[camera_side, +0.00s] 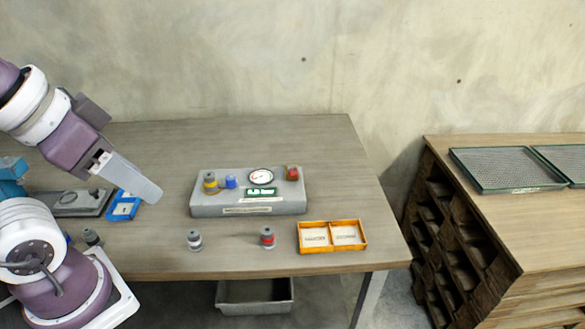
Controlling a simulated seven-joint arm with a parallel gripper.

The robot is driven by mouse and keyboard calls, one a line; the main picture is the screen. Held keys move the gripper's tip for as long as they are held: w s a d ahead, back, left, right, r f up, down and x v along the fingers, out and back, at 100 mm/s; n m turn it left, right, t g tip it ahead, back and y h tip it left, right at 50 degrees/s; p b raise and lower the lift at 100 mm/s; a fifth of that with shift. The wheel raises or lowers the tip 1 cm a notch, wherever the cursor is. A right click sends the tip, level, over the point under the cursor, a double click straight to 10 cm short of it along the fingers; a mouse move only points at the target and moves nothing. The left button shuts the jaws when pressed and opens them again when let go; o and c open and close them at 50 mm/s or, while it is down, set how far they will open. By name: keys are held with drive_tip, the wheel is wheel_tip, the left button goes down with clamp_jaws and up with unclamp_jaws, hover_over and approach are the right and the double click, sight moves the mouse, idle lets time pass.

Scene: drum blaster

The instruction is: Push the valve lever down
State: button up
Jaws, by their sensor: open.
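A grey control box (248,208) stands on the wooden table. It carries a yellow-and-grey knob (210,182), a blue knob (231,182), a round white gauge (261,177), a green panel (262,192) and a red part (292,173). I cannot make out for sure which part is the valve lever. My gripper (153,192) is at the left, over the table and to the left of the box, apart from it. It points down and right, seen side-on, open and holding nothing visible.
A grey plate with a round part (72,201) and a blue framed item (123,207) lie beneath my arm. Small grey (194,240) and red-banded (267,237) canisters and an orange two-part tray (331,237) sit along the front. The table behind the box is clear.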

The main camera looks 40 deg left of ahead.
idle(0.4)
drive_tip(key=shift+c, duration=1.4)
drive_tip(key=shift+g+h, duration=0.5)
drive_tip(key=shift+g, duration=0.2)
drive_tip(key=w+r, duration=0.1)
drive_tip(key=w, duration=0.1)
drive_tip(key=w+r, duration=0.1)
drive_tip(key=w, duration=0.1)
drive_tip(key=w+r, duration=0.2)
drive_tip(key=shift+w, duration=0.35)
clamp_jaws()
drive_tip(key=w+a+g, duration=0.2)
drive_tip(key=w, duration=1)
drive_tip(key=w+f+m+g+y, duration=0.1)
drive_tip(key=w+f+g, duration=0.2)
drive_tip(key=w+f, duration=1)
drive_tip(key=w, duration=0.3)
drive_tip(key=shift+w+d+f, duration=0.3)
drive_tip(key=shift+w+d, duration=0.05)
drive_tip(key=shift+d, duration=0.05)
